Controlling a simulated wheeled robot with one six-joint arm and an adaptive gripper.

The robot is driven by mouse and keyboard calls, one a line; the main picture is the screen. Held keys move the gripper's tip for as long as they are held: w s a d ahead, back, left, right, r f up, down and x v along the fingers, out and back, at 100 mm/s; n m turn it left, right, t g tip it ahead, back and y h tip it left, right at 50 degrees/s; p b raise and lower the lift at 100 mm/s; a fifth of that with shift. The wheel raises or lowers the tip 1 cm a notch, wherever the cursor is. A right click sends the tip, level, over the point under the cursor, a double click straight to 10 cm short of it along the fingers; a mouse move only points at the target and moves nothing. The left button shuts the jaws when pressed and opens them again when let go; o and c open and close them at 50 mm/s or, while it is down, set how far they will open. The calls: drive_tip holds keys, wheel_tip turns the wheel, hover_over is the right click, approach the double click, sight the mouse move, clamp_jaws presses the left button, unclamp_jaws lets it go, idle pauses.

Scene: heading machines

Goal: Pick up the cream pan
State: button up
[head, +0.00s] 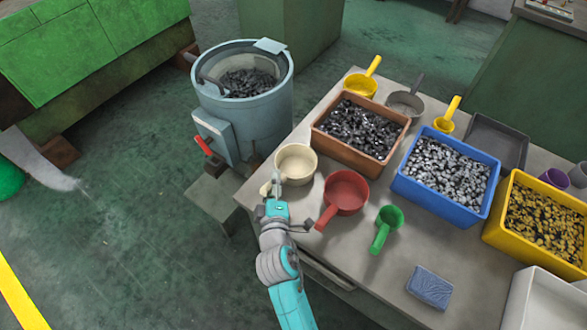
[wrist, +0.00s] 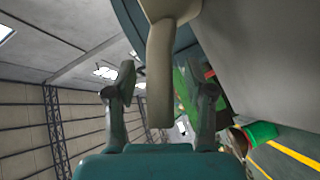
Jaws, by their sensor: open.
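The cream pan (head: 297,160) sits at the left corner of the table, with its bowl facing up. My gripper (head: 275,188) is at the near-left side of the pan, by its handle, and partly covers it in the head view. In the wrist view the cream handle (wrist: 160,75) hangs between the two spread fingers of my gripper (wrist: 162,82), with a gap visible on both sides. The pan's body shows only in part at the top of that view. My gripper is open and holds nothing.
A red pan (head: 346,190) stands close right of the cream pan, with a green scoop (head: 389,219) beyond. A brown bin (head: 333,144) of metal parts is behind. A grey-blue drum (head: 238,108) with a red-handled box stands left of the table. A blue sponge-like block (head: 430,287) lies at front.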

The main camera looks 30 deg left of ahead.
clamp_jaws()
idle(0.3)
